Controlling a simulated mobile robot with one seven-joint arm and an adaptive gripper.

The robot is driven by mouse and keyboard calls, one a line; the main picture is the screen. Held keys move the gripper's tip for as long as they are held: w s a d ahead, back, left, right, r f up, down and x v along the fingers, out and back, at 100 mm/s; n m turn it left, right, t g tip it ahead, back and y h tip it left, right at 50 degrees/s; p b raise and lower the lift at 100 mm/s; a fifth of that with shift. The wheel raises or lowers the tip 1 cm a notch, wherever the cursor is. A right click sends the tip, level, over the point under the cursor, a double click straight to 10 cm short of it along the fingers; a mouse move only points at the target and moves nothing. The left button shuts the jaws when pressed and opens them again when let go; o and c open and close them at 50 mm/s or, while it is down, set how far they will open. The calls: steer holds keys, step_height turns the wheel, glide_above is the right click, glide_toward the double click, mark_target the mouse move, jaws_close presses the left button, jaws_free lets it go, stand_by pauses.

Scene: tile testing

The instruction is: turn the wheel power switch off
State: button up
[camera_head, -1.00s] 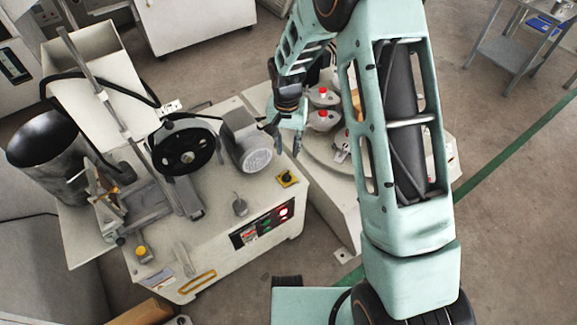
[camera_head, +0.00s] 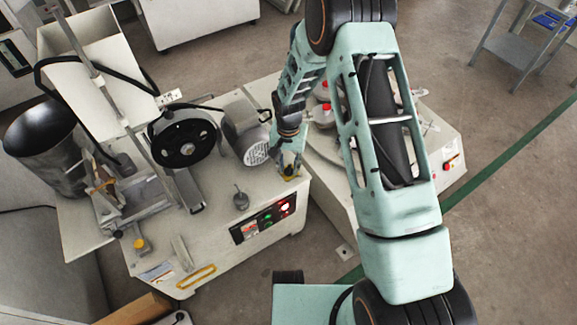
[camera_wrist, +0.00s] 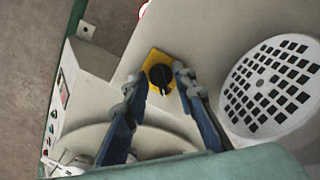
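The wheel power switch is a black rotary knob on a yellow plate (camera_wrist: 160,77) on the pale machine top. In the head view, only part of its yellow plate (camera_head: 292,177) shows below my gripper (camera_head: 287,162), which hides the knob. In the wrist view my gripper (camera_wrist: 156,79) is open. One fingertip is left of the knob and one is right of it, with the right one closer. A gap shows on the left side, so the fingers are not shut on the knob. I cannot tell the knob's set position.
A grey motor (camera_head: 246,135) and a black wheel (camera_head: 184,142) stand beside the switch, and the motor's round grille (camera_wrist: 272,85) is close right of my fingers. A lit button panel (camera_head: 264,222) is on the machine's front. A second machine (camera_head: 432,150) stands to the right.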

jaws_close()
steer(key=shift+n, duration=0.3)
steer(key=n, duration=0.3)
steer(key=shift+d+n, duration=0.1)
steer(key=shift+n, duration=0.3)
steer(key=n, duration=0.3)
steer(key=shift+n, duration=0.3)
steer(key=n, duration=0.4)
steer(key=shift+w+d+n, duration=0.1)
steer(key=shift+n, duration=0.2)
steer(key=n+p, duration=0.1)
steer(key=n, duration=0.4)
steer(key=shift+n, duration=0.3)
